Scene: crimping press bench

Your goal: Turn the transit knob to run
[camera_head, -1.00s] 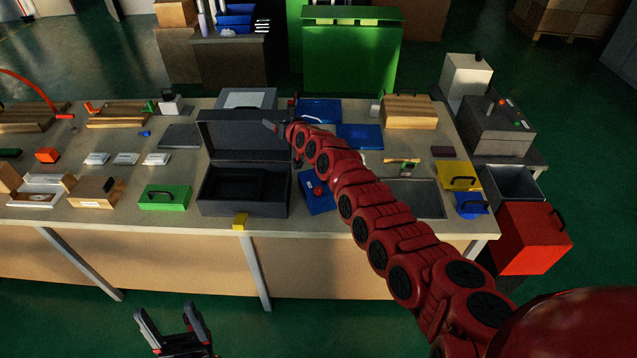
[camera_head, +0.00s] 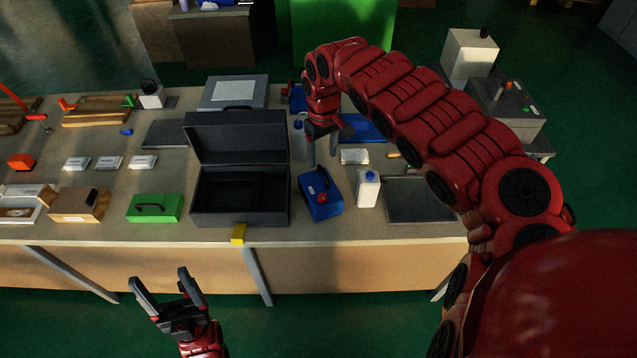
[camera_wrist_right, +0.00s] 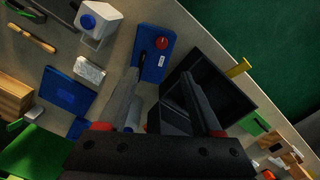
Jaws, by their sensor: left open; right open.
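A blue box (camera_head: 328,207) with a round red knob (camera_head: 321,197) and a dark handle stands on the bench, right of the open black case. I take the red knob for the transit knob; its markings are too small to read. My right gripper (camera_head: 322,160) is open and empty, pointing down just behind the blue box, apart from it. In the right wrist view, the blue box (camera_wrist_right: 150,66) and its red knob (camera_wrist_right: 162,42) lie beyond the open fingers (camera_wrist_right: 162,74). My left gripper (camera_head: 161,277) is open and empty in front of the bench.
The open black case (camera_head: 240,205) stands close left of the blue box. A green box (camera_head: 155,207) is further left. A yellow piece (camera_head: 238,233) sits at the bench's front edge.

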